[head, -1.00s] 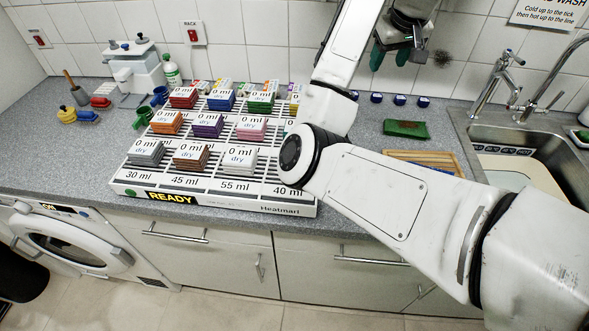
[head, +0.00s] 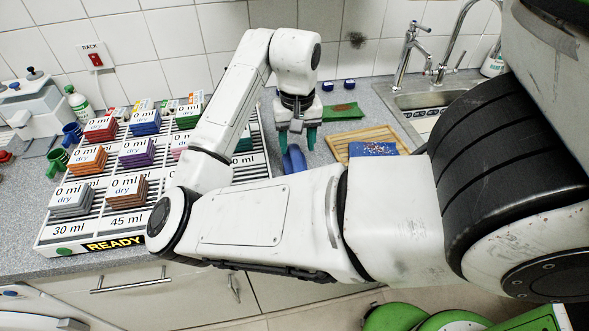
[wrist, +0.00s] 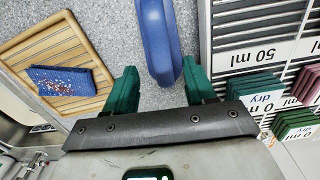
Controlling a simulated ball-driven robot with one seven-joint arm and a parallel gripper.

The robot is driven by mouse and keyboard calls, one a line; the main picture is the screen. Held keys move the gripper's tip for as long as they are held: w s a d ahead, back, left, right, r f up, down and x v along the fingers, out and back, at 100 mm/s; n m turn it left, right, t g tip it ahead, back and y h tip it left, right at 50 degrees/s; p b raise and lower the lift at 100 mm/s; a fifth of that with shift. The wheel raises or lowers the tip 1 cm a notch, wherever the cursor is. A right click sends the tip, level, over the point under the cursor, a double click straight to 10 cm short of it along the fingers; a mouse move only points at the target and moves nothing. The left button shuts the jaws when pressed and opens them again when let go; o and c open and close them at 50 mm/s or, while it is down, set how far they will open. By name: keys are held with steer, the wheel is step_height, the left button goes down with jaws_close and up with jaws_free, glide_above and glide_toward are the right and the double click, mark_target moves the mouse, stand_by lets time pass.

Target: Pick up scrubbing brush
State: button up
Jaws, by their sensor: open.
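A long, rounded blue object, which looks like the scrubbing brush (wrist: 157,38), lies on the grey counter in the wrist view; no bristles show. In the head view the brush (head: 294,159) is partly hidden behind my forearm. My gripper (wrist: 161,86) has two green fingers spread wide with nothing held. The near end of the brush shows between the fingers, closer to the right one, with gaps on both sides. In the head view my gripper (head: 297,140) points down at the brush; I cannot tell the height between them.
A slatted wooden board (wrist: 62,45) with a speckled blue pad (wrist: 66,81) lies to the left in the wrist view. A white rack (wrist: 240,45) with stacked coloured cloths stands close on the right. A green pad (head: 343,111) and the sink (head: 428,98) lie beyond.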

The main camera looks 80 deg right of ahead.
mark_target(296, 156)
steer(key=shift+a+f+p, duration=0.2)
steer(key=shift+f+p, duration=0.1)
steer(key=shift+f, duration=2.35)
steer(key=shift+c, duration=0.4)
jaws_close()
steer(key=shift+r, duration=0.1)
